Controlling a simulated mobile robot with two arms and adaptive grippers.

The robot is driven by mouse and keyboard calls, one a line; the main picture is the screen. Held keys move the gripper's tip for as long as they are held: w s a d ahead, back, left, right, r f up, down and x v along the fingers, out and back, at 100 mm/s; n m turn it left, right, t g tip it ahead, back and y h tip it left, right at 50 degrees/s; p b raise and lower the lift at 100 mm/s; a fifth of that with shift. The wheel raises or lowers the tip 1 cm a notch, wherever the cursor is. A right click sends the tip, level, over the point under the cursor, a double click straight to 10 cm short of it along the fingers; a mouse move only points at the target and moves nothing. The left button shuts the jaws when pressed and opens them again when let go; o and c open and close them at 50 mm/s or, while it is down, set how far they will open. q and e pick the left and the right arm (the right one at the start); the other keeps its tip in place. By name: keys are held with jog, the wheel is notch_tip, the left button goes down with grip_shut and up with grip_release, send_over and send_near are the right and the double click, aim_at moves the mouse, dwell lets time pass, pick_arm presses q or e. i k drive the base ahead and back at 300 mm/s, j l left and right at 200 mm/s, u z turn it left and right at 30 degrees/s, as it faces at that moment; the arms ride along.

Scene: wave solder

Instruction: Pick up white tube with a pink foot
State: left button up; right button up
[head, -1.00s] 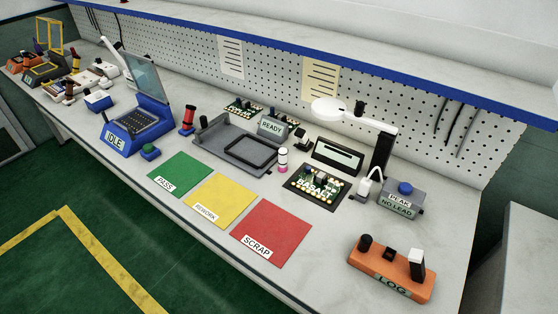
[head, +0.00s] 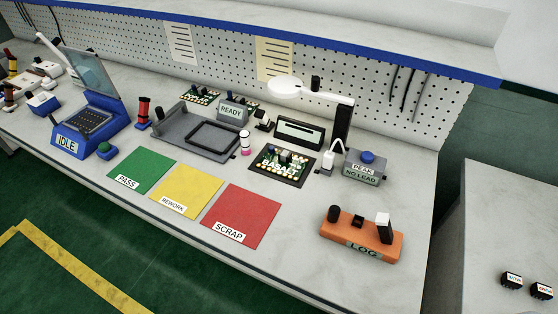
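A small white tube with a pink foot (head: 246,143) stands upright on the workbench in the head view, near the middle. It is beside the right end of the grey tray fixture (head: 179,147) and left of the circuit board on its black base (head: 298,179). Nothing covers the tube from this side. Neither of my grippers is in view.
Green (head: 142,170), yellow (head: 187,190) and red (head: 241,215) mats lie in front. A grey surface (head: 505,235) stands farther right.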

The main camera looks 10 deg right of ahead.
aim_at(246, 151)
jog(key=k+j+u, duration=0.15)
jog(key=j, duration=0.25)
jog(key=k+j+u, duration=0.1)
jog(key=j, duration=0.25)
jog(key=j+u, duration=0.15)
jog(key=j, duration=0.25)
jog(key=k+j+u, duration=0.1)
jog(key=j, duration=0.35)
